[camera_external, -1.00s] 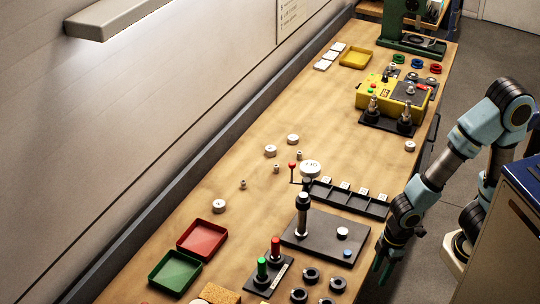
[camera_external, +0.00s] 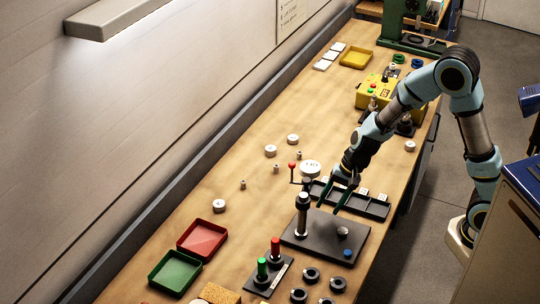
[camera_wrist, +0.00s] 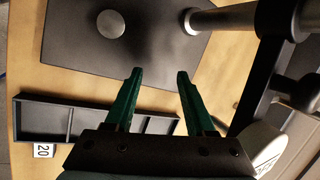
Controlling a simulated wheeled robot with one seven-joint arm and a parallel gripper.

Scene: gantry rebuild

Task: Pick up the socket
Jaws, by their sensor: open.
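My gripper (camera_external: 327,209) is open and empty, its green fingers pointing down above the far edge of a black plate (camera_external: 318,251). In the wrist view the gap between its fingertips (camera_wrist: 160,72) is clear. A round silver piece (camera_external: 342,232) sits on the plate, just in front of the fingers; it also shows in the wrist view (camera_wrist: 110,23), ahead of the left finger. I cannot tell for sure whether this is the socket. Small metal cylinders (camera_external: 243,184) (camera_external: 276,169) also stand on the bench, to the left of the gripper.
A black-topped post (camera_external: 303,217) rises from the plate, left of my gripper. A black divided tray (camera_external: 373,208) with number tags lies beyond the plate. The bench's left middle is mostly free.

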